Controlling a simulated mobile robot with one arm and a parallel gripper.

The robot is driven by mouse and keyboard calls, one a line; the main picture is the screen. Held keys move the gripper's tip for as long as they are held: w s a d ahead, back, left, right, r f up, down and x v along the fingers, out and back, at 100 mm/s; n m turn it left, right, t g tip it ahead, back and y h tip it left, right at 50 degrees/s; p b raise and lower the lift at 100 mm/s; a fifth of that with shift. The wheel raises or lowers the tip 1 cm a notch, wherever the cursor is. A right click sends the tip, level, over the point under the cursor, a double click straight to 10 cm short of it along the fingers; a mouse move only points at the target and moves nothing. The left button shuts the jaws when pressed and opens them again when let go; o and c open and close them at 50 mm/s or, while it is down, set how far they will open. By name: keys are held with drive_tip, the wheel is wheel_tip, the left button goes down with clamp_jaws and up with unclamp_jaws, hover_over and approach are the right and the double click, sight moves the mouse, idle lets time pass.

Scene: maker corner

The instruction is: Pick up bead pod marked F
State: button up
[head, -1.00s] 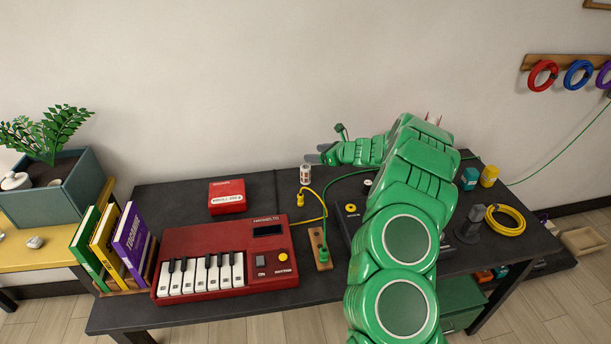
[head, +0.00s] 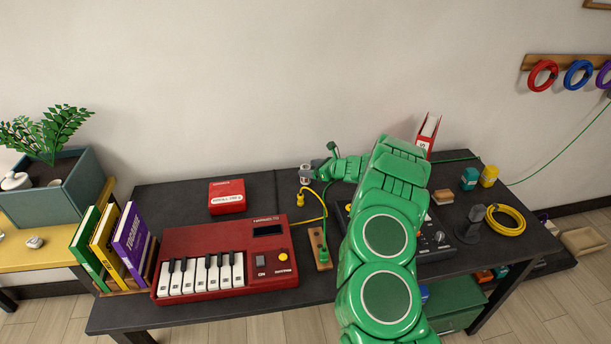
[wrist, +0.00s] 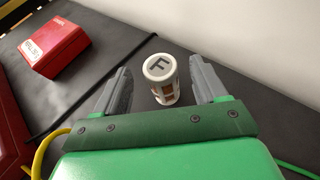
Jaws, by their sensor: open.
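The bead pod marked F (wrist: 161,80) is a small white cylinder with a black F on its lid and a brownish window in its side. It stands upright on the dark table. In the wrist view it lies between the two grey fingers of my open gripper (wrist: 163,88), with a gap on each side. In the head view the pod (head: 305,174) is partly covered by my gripper (head: 315,170), which is at its right.
A red box (head: 227,196) and a red keyboard (head: 225,257) are to the left. A yellow cable (head: 324,205) and a wooden strip with a green plug (head: 319,249) are in front of the pod. A red book (head: 428,131) stands behind my arm. The table behind the pod is clear.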

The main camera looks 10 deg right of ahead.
sight(307, 167)
drive_tip(key=shift+x, duration=2.4)
drive_tip(key=shift+r, duration=0.1)
drive_tip(key=c, duration=1.1)
drive_tip(key=shift+o, duration=0.2)
